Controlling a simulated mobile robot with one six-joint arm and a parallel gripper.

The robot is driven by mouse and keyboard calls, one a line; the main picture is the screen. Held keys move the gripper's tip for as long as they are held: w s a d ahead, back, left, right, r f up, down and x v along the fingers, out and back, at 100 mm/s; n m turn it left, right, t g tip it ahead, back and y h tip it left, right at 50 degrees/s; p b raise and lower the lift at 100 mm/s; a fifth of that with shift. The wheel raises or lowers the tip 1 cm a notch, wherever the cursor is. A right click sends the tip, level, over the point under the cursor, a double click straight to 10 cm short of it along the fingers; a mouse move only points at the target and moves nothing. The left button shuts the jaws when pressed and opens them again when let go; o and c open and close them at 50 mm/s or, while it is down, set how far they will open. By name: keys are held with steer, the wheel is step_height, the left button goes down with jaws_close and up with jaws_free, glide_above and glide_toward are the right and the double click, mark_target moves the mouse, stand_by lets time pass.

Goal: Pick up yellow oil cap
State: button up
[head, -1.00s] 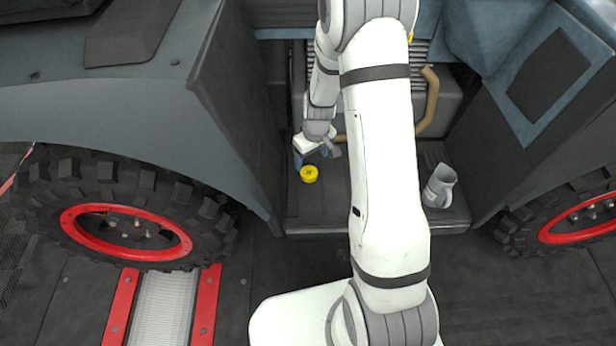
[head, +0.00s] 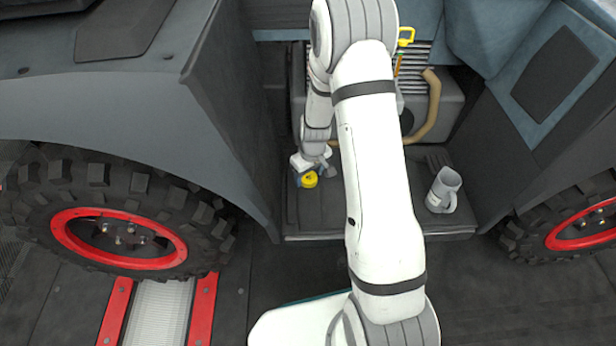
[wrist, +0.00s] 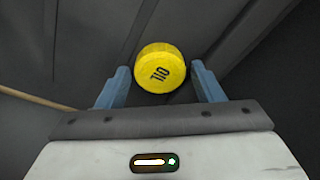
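The yellow oil cap (head: 310,180) lies on the dark platform (head: 330,215) in front of the engine in the head view. In the wrist view the cap (wrist: 160,68) shows its round top with black "OIL" lettering. My gripper (wrist: 160,84) is open, with one blue finger to the left of the cap and one to the right. Gaps show between the cap and both fingers. The cap appears at and just beyond the fingertips. In the head view my gripper (head: 313,172) is at the cap and partly hides it.
A grey jug (head: 441,190) stands at the platform's right side. Vehicle body panels flank the platform on both sides. A tan hose (head: 431,105) and a yellow handle (head: 406,36) are by the engine behind. The platform is bare between cap and jug, partly behind my arm.

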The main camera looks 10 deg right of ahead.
steer(key=c, duration=0.7)
